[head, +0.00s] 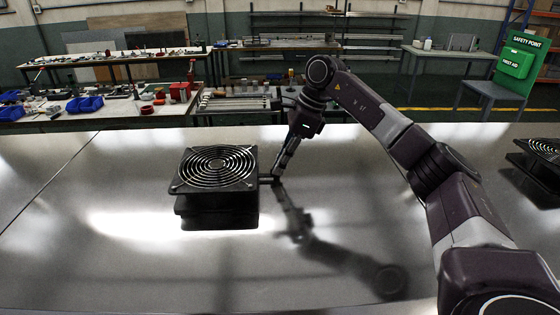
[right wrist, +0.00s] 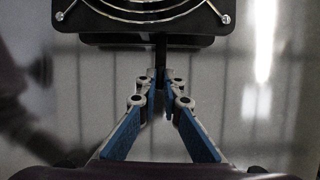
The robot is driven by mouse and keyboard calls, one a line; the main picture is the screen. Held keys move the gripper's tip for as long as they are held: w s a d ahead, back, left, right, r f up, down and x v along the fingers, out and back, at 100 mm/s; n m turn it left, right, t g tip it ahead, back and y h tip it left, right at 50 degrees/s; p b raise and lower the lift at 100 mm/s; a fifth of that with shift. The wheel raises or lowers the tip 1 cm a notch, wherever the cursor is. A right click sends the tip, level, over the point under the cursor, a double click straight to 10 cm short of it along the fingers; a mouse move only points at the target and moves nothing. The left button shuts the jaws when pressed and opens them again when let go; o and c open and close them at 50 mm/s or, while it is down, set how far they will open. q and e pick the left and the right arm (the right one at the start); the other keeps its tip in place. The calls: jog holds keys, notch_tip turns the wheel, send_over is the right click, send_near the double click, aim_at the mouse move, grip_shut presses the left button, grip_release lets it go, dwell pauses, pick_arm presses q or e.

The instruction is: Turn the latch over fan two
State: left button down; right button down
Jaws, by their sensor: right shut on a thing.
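A black square fan (head: 217,168) with a round wire guard sits on the metal surface, left of centre in the head view. Its edge and guard (right wrist: 150,18) fill the top of the right wrist view. A short dark latch (head: 265,179) sticks out from the fan's right side; it also shows in the wrist view (right wrist: 160,50). My right gripper (head: 276,175) reaches down beside the fan, with its fingers (right wrist: 160,78) shut on the latch's outer end. The fingertips partly hide that end. My left gripper is not in view.
A second black fan (head: 542,155) is cut off at the right edge of the head view. The shiny metal surface (head: 110,225) is clear around the near fan.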

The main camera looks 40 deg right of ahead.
dwell(0.4)
jog(key=c, duration=2.1)
grip_release()
jog(key=shift+d+r, duration=0.1)
jog(key=v, duration=1.1)
jog(key=shift+d+r, duration=0.25)
jog(key=shift+r, duration=0.1)
